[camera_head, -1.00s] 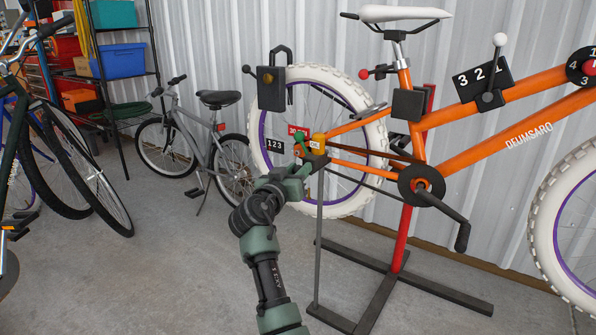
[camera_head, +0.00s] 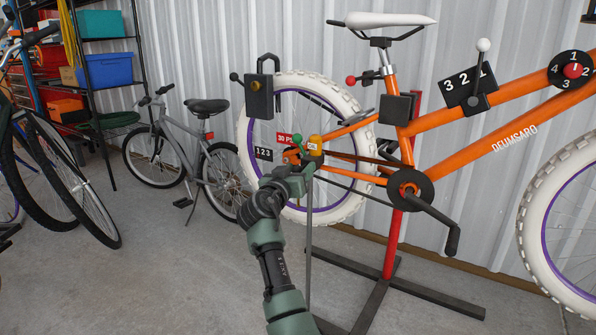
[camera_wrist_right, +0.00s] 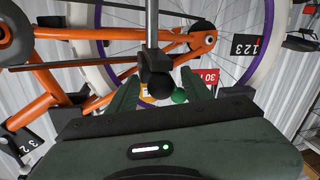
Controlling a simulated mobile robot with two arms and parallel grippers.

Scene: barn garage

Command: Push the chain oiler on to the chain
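The chain oiler appears to be the small orange-yellow bottle (camera_head: 316,143) with a pale label, near the rear axle of the orange bike (camera_head: 470,150). In the right wrist view the bottle (camera_wrist_right: 145,99) is mostly hidden behind a black ball knob (camera_wrist_right: 161,88). The chain (camera_head: 350,160) runs from the rear hub to the crank. My right gripper (camera_head: 304,166) is just below the bottle. In the wrist view my right gripper (camera_wrist_right: 162,98) is open, with the black knob and a green ball (camera_wrist_right: 180,96) showing between its fingers. Whether it touches them is unclear. My left gripper is out of view.
A thin vertical grey post (camera_head: 309,240) stands beside my right arm. The stand's dark legs (camera_head: 430,298) spread on the floor. The crank (camera_head: 435,215) projects at the right. A grey bike (camera_head: 185,155) stands behind at the left.

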